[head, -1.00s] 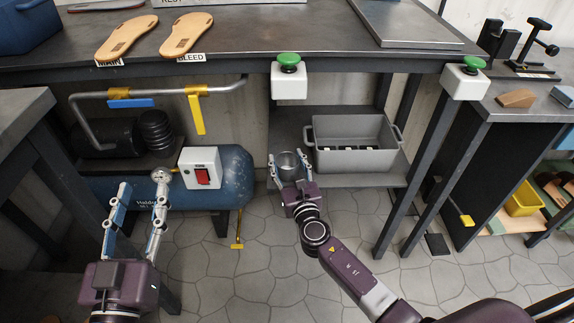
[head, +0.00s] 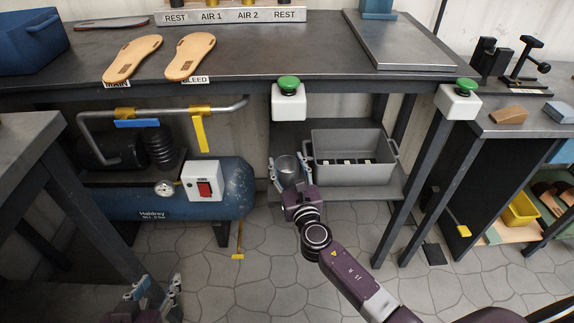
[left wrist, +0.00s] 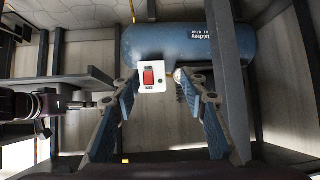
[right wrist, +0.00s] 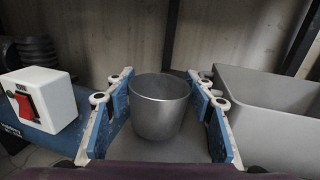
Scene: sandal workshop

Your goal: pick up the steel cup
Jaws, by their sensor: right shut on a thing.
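The steel cup (head: 287,168) is a grey, tapered, open-topped cup. It is upright at the lower shelf, left of the grey crate. My right gripper (head: 290,173) has a finger on each side of it and is shut on it. The cup (right wrist: 159,105) also shows between both blue-padded fingers in the right wrist view. I cannot tell whether its base touches the shelf. My left gripper (head: 155,290) is low at the left of the head view, away from the cup. Its fingers stand wide apart and empty in the left wrist view (left wrist: 174,78).
The grey crate (head: 390,180) stands close right of the cup on the shelf (head: 385,192). The blue compressor tank (head: 130,195) with its switch box (head: 203,181) is to the left. The workbench (head: 240,55) overhangs the shelf, and its legs stand at the right.

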